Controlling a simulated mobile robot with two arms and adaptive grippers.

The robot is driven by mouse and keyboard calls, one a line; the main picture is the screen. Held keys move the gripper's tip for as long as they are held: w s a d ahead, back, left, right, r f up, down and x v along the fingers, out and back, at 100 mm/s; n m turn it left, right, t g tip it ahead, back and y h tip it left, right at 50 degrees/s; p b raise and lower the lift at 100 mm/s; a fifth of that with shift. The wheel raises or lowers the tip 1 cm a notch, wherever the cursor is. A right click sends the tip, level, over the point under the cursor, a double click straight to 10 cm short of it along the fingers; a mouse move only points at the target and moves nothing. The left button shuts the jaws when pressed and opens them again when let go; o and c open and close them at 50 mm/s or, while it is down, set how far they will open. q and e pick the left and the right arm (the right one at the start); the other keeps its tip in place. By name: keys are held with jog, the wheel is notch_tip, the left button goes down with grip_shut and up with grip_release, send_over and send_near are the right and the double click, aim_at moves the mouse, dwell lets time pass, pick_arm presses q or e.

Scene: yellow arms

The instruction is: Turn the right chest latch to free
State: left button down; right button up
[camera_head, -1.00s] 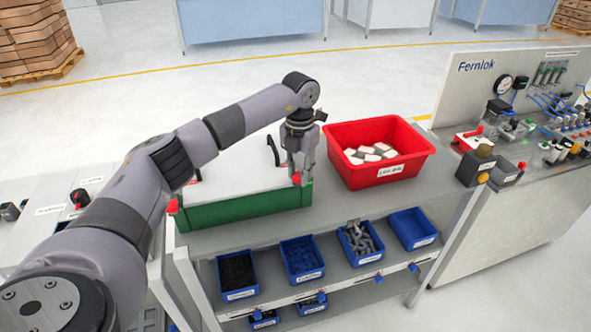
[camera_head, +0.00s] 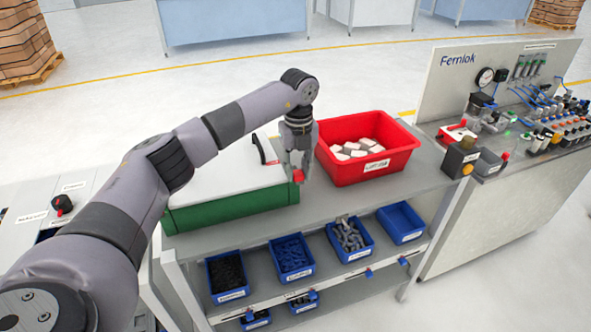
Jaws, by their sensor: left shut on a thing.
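The green chest (camera_head: 230,210) with a white lid (camera_head: 215,178) stands on the grey bench. Its red right latch (camera_head: 298,176) shows at the chest's front right corner, right at the fingertips of my left gripper (camera_head: 298,172). The gripper points down and is shut on this latch; the fingers hide part of it. The latch's exact angle is hard to tell. My left arm crosses in front of the chest's left side, and the left latch is not clearly visible. My right gripper is not in view.
A red bin (camera_head: 345,172) with white pieces stands close to the right of the gripper. Blue bins (camera_head: 292,256) sit on the shelf below. A Fernlok panel (camera_head: 490,75) stands at right.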

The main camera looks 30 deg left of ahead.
aim_at(299, 172)
pick_arm(q)
jog(key=shift+w+r+n, duration=0.15)
jog(key=shift+n, duration=0.15)
jog(key=c, duration=1.3)
grip_release()
notch_tip(299, 172, up, 12)
jog(key=shift+f, duration=0.1)
